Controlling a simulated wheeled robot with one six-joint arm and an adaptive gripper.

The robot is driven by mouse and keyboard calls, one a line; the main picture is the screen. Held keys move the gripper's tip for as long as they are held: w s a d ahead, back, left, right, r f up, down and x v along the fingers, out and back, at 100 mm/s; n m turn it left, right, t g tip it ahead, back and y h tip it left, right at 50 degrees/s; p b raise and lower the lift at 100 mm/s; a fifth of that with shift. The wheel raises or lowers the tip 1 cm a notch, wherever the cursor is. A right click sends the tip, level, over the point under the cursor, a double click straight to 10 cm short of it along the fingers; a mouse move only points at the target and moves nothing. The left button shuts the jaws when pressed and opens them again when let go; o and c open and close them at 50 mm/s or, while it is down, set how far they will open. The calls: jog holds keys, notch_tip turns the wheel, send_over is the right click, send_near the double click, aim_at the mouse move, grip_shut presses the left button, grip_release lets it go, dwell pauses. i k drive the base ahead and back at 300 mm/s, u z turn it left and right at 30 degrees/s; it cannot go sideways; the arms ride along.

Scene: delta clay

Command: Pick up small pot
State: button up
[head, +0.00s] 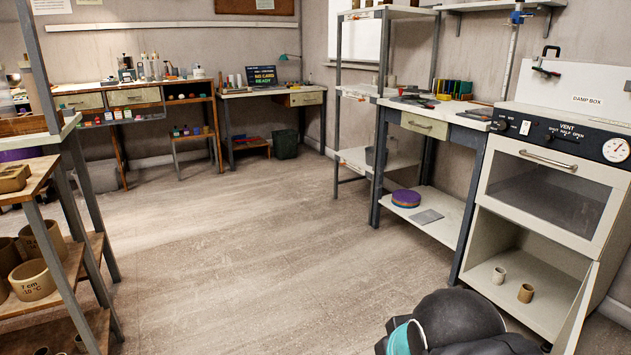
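Two small pots stand upright and a little apart in the open lower compartment of the damp box (555,190) at the right. One is a pale grey pot (499,275); the other, nearer and to its right, is a tan pot (525,293). I cannot tell which one the task means. Part of my arm, dark with a teal band, shows at the bottom right, in front of the damp box. My gripper's fingers do not show.
The lower door (580,312) of the damp box hangs open on the right. A shelf rack (62,290) at left holds larger tan pots (33,280). A workbench (440,125) stands left of the damp box. The middle floor (240,250) is clear.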

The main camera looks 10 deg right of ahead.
aim_at(498, 275)
jog(key=u, duration=0.1)
jog(key=i, duration=1.85)
jog(key=z, duration=0.5)
jog(key=i, duration=1.05)
jog(key=z, duration=1.75)
jog(key=i, duration=0.85)
jog(key=z, duration=0.8)
